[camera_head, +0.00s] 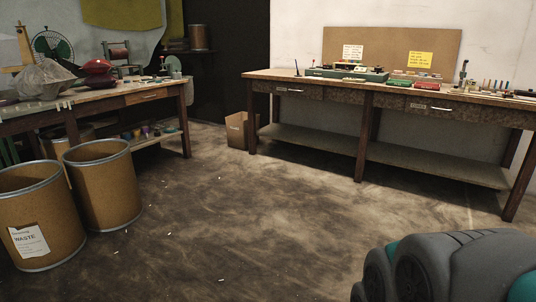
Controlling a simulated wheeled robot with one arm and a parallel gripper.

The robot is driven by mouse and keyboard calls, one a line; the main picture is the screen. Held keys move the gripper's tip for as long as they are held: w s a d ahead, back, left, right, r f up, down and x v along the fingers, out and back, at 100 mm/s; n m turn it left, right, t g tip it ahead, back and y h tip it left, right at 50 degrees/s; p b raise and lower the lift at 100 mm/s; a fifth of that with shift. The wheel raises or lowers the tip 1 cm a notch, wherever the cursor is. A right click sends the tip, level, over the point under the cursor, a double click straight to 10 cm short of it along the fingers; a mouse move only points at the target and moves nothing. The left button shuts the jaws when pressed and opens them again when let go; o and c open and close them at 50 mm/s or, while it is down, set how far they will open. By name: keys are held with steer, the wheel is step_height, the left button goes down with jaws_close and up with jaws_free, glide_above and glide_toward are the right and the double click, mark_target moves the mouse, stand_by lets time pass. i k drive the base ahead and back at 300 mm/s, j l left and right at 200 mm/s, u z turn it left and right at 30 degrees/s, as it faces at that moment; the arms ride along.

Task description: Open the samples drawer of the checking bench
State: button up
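A long wooden bench (410,93) stands against the pale back wall at the right. It has two drawers in its front, a left drawer (305,93) and a right drawer (455,112). Each has a pale bar handle and a small label too small to read. Both look shut. I cannot tell from the lettering which is the samples drawer. A grey and teal part of my arm fills the lower right corner. My gripper is not in view.
Two brown drums, one labelled waste (40,200) and another (105,190), stand at the left. A cardboard box (238,130) sits on the floor by the right bench's left leg. The right bench has a low shelf (430,165). The middle floor is open, with small pale scraps.

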mark_target(285, 88)
steer(key=i+j+z, duration=0.1)
steer(key=i+z, duration=0.2)
steer(key=i, duration=2.05)
